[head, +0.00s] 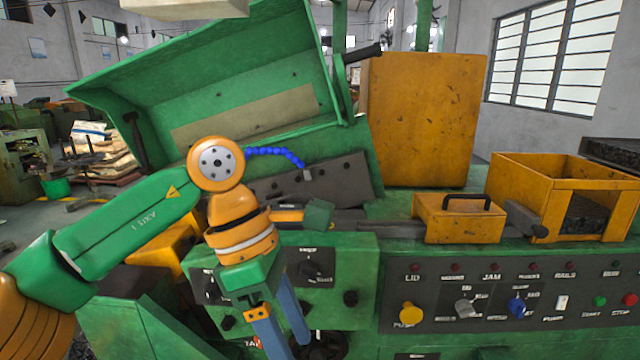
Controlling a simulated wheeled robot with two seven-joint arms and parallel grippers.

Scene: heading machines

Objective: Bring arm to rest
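My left arm comes in from the left and bends down at an orange elbow joint. My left gripper (289,340) points down in front of the green heading machine's (350,255) left control panel (345,268). Its two blue-grey fingers are apart, with a gap between them, and I see nothing held there. The fingertips are close to the lower picture edge, and part of the panel is hidden behind them. The machine's green lid (215,75) stands raised behind my arm. My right gripper is not in view.
The right control panel (520,290) has a yellow knob (411,314), a blue knob (517,306) and several buttons. A yellow box with a black handle (458,220) and an open yellow bin (515,185) sit on the machine. A tall yellow cabinet (420,120) stands behind.

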